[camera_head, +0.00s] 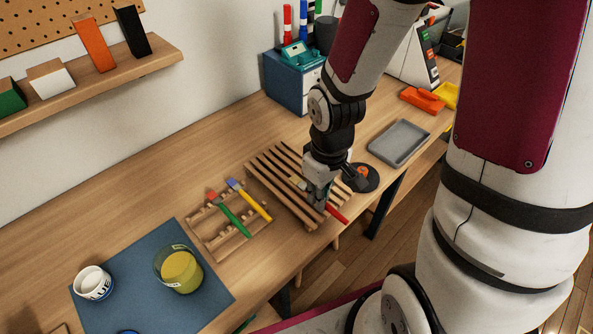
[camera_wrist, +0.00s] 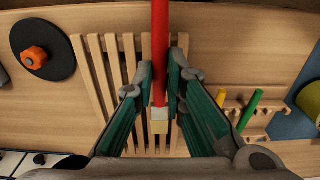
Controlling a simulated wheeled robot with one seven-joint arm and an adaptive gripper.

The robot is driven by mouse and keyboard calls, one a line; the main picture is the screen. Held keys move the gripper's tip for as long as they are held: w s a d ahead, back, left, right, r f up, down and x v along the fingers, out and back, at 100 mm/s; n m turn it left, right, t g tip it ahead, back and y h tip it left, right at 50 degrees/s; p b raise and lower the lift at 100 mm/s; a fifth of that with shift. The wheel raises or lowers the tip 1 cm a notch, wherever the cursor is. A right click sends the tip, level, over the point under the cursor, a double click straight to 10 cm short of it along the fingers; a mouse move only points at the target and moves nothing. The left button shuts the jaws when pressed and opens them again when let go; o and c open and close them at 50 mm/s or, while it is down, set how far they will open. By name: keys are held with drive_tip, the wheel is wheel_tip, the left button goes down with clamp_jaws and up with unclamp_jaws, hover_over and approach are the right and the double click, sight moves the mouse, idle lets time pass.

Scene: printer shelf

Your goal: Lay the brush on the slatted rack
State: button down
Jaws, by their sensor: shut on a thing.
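The brush, with a red handle (camera_wrist: 160,45), a pale metal ferrule and pale bristles, is between the fingers of my gripper (camera_wrist: 161,88). In the head view its red handle (camera_head: 337,213) sticks out to the lower right of my gripper (camera_head: 318,199), and its pale end shows on the other side. The slatted wooden rack (camera_head: 268,172) lies under my gripper; its slats (camera_wrist: 97,80) show beneath the brush in the wrist view. The handle end reaches past the rack's front edge. I cannot tell whether the brush touches the slats.
Left of the rack, a wooden holder (camera_head: 213,251) bears a green brush (camera_head: 235,220) and a yellow brush (camera_head: 255,205). A blue mat (camera_head: 130,305) carries a cup and a yellow jar. A black disc (camera_head: 370,178) and grey tray (camera_head: 399,142) lie to the right.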

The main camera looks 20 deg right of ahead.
drive_tip(key=shift+w+f+b, duration=0.15)
drive_tip(key=shift+w+b, duration=0.4)
drive_tip(key=shift+w, duration=0.25)
drive_tip(key=w, duration=0.9)
drive_tip(key=shift+w+a+f, duration=0.25)
drive_tip(key=shift+w+f, duration=0.1)
drive_tip(key=shift+w, duration=0.05)
drive_tip(key=shift+f, duration=1.75)
drive_tip(key=shift+f, duration=0.2)
drive_tip(key=c, duration=1.6)
unclamp_jaws()
drive_tip(key=shift+c, duration=0.2)
